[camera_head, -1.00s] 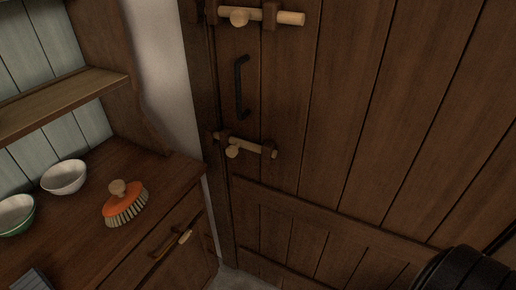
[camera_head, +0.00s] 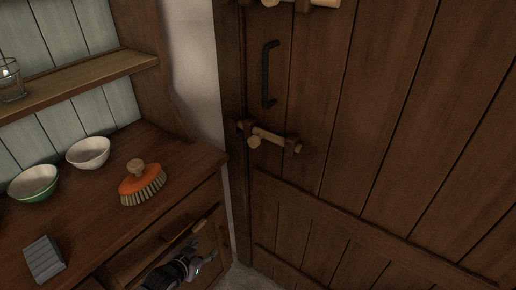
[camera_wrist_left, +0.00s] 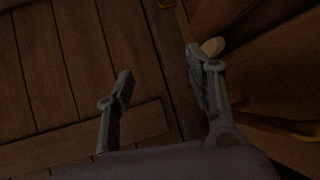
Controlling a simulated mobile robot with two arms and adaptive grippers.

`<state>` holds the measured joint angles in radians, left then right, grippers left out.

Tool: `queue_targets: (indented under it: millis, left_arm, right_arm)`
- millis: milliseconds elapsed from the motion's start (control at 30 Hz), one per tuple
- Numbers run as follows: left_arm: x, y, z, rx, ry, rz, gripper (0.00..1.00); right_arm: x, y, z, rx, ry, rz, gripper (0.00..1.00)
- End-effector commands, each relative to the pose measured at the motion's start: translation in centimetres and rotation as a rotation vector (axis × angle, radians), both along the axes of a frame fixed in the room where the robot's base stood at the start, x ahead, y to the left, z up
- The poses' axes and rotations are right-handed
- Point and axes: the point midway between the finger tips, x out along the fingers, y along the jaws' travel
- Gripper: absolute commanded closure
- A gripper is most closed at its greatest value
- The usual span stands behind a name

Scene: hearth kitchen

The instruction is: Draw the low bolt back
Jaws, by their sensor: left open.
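The low bolt (camera_head: 272,137) is a pale wooden bar with a round knob, held in dark brackets on the plank door (camera_head: 345,120). Its left end reaches the bracket at the door's left edge. My left gripper (camera_head: 204,262) is in front of the cabinet, below and left of the bolt and well apart from it. In the left wrist view its two fingers (camera_wrist_left: 160,65) are apart with nothing between them. A pale rounded piece (camera_wrist_left: 213,46) shows beside the right finger; I cannot tell what it belongs to. My right gripper is not in view.
An upper bolt (camera_head: 318,3) is cut by the top edge, above a black door handle (camera_head: 266,75). The cabinet top at left holds an orange brush (camera_head: 139,186), a white bowl (camera_head: 88,154), a green bowl (camera_head: 34,184) and a grey block (camera_head: 43,260). The space before the door looks clear.

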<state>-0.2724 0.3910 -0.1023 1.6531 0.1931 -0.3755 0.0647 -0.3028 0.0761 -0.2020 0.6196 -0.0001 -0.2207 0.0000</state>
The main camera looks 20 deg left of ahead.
Motion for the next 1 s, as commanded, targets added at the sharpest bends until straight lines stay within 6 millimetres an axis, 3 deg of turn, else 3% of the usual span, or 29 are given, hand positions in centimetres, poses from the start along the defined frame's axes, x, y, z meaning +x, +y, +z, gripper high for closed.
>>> queue_targets:
  millis: [33, 100, 200, 300, 400, 500, 667, 1000]
  left_arm:
    - [1.7, -0.4, 3.7, -0.005, -0.08, -0.025, 0.51]
    - [3.4, -1.3, 9.1, -0.017, -0.185, -0.062, 0.51]
    - [4.9, -2.6, 16.8, -0.036, -0.341, -0.124, 0.51]
    - [5.2, -4.1, 23.3, -0.056, -0.478, -0.188, 0.51]
    - [4.9, -5.2, 27.2, -0.072, -0.562, -0.23, 0.51]
    - [4.9, -5.7, 28.9, -0.079, -0.596, -0.249, 0.51]
    - [6.3, -6.2, 29.3, -0.082, -0.604, -0.25, 0.51]
    - [12.3, -8.1, 29.4, -0.083, -0.604, -0.249, 0.51]
  right_arm:
    - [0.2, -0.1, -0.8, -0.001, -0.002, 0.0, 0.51]
    - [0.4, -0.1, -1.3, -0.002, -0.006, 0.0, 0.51]
    - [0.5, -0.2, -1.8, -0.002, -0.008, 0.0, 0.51]
    - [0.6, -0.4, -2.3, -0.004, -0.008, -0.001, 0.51]
    - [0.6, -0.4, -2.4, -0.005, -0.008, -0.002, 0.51]
    - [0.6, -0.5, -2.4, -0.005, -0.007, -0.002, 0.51]
    - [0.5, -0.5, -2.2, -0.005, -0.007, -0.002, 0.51]
    - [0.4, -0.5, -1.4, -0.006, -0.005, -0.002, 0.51]
